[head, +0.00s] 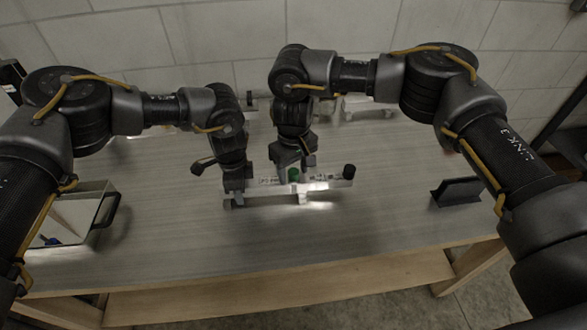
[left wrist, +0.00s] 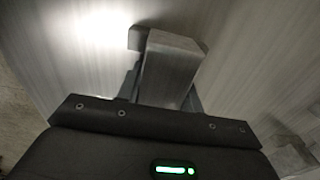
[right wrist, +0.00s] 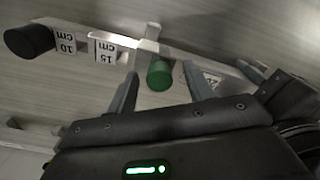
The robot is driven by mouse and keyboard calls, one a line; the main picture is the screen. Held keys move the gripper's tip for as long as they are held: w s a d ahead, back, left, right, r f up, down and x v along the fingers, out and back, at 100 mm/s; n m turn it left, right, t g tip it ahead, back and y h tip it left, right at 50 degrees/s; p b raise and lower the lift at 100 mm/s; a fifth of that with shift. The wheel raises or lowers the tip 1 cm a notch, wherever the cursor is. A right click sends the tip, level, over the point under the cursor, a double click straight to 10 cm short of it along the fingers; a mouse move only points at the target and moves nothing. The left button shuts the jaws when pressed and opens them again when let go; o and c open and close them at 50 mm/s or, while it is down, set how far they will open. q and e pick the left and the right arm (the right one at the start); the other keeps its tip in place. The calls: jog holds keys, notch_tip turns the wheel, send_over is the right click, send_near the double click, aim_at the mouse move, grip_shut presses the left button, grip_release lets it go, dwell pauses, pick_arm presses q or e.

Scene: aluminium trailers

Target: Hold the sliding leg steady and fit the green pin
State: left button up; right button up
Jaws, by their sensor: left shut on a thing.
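The sliding leg (head: 325,184) is a pale metal bar with cm labels and a black end, lying across the middle of the table. It also shows in the right wrist view (right wrist: 83,44), with a bracket around it. My left gripper (head: 235,190) is shut on the bar's grey left end (left wrist: 172,62). The green pin (right wrist: 159,75) is upright at the bracket; it also shows in the head view (head: 294,175). My right gripper (right wrist: 163,88) is open, its fingers on either side of the pin with gaps showing. How deep the pin sits is hidden.
A box with a black handle (head: 108,209) stands at the left, something blue inside. A black holder (head: 458,191) stands at the right. More pale metal parts (head: 363,108) lie at the back by the wall. The table front is clear.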

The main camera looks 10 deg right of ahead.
aim_at(293, 171)
notch_tip(293, 171, up, 12)
dwell(0.6)
dwell(0.4)
pick_arm(q)
jog(key=o, duration=1.3)
jog(key=shift+r, duration=0.1)
notch_tip(293, 171, up, 12)
jog(key=shift+d+f, duration=0.1)
